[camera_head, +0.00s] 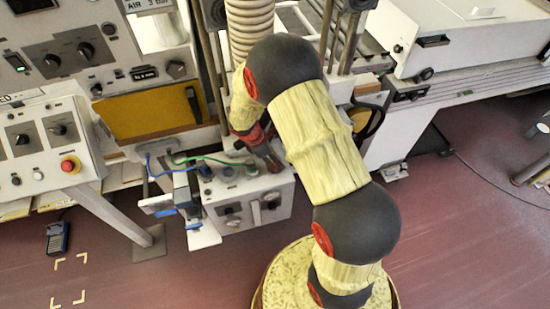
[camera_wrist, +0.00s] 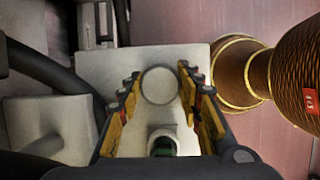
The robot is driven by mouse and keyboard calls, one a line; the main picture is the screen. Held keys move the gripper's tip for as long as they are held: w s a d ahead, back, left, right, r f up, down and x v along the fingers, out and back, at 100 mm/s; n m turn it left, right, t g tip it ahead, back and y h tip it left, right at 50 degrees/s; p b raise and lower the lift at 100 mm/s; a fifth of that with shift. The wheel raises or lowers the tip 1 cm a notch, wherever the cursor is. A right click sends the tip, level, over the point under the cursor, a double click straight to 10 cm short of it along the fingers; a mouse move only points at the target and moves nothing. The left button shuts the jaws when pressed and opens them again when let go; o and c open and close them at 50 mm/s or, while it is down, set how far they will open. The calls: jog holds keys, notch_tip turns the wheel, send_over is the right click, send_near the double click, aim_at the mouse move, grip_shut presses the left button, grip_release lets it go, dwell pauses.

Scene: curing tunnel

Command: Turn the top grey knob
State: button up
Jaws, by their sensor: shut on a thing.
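The top grey knob (camera_wrist: 160,86) is a round, pale grey disc on the top face of a light grey control box (camera_wrist: 105,65), seen in the wrist view. My gripper (camera_wrist: 159,80) has its yellow and dark fingers on both sides of the knob and is shut on it. In the head view my gripper (camera_head: 268,156) reaches down to the right part of the same box (camera_head: 283,203), and the knob there is hidden behind it. A second round fitting with a dark green centre (camera_wrist: 164,145) shows nearer between my fingers in the wrist view.
Green and blue cables (camera_head: 190,160) run to the box top. A grey clamp-like device (camera_head: 185,195) stands at its left. A control panel with a red button (camera_head: 70,165) is further left. A ribbed hose (camera_head: 249,28) hangs above. Red floor in front is mostly clear.

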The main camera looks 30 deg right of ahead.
jog(key=m+g+y+p, duration=0.1)
jog(key=m, duration=0.3)
jog(key=shift+w+m+p, duration=0.1)
jog(key=shift+m+p, duration=0.2)
dwell(0.3)
jog(key=o, duration=1.2)
jog(key=shift+g, duration=0.3)
jog(key=shift+c, duration=0.2)
